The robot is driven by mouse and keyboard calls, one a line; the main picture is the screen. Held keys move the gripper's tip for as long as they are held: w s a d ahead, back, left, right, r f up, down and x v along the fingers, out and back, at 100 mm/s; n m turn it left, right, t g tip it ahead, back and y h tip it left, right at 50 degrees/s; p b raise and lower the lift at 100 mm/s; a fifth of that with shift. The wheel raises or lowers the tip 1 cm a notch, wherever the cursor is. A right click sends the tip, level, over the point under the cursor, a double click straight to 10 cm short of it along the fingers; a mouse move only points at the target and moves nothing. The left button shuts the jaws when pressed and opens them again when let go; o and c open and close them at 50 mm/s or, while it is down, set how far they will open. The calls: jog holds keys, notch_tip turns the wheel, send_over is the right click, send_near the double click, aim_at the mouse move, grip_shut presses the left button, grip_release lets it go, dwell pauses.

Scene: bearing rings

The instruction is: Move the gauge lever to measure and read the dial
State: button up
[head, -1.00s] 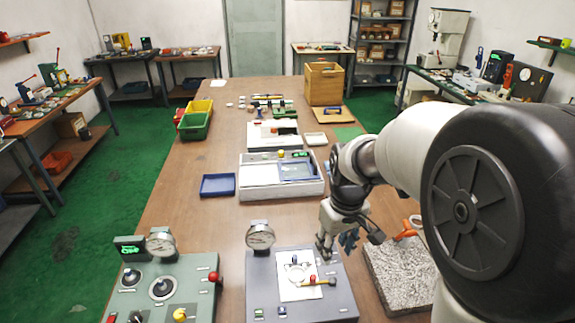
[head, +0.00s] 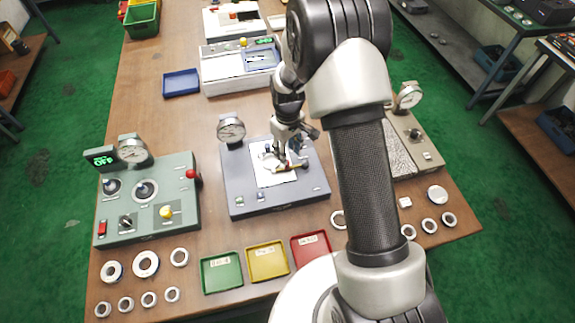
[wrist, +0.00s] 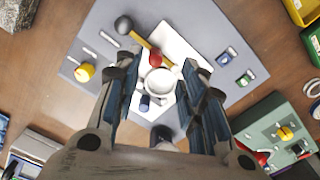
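The gauge station is a grey plate (head: 240,190) with a white panel (head: 265,178) and a round dial (head: 231,130) at its back left. The dial's reading is too small to make out. The yellow lever (wrist: 138,40) lies over the panel's edge in the wrist view, with a black ball at its outer end and a red knob (wrist: 156,60) at its inner end. A pale ring (wrist: 158,82) sits beside the red knob. My gripper (wrist: 158,75) is open above the panel, its fingers on either side of the ring with gaps. In the head view my gripper (head: 284,160) partly hides the lever.
A green control station (head: 150,205) stands left of the gauge. Green (head: 221,285), yellow (head: 267,277) and red (head: 310,262) trays and several loose rings lie in front. A granite slab (head: 398,155) is to the right, partly behind my arm.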

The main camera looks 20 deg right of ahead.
notch_tip(320, 180, down, 8)
jog(key=shift+f+b, duration=0.1)
jog(key=shift+b, duration=0.45)
grip_shut()
dwell(0.5)
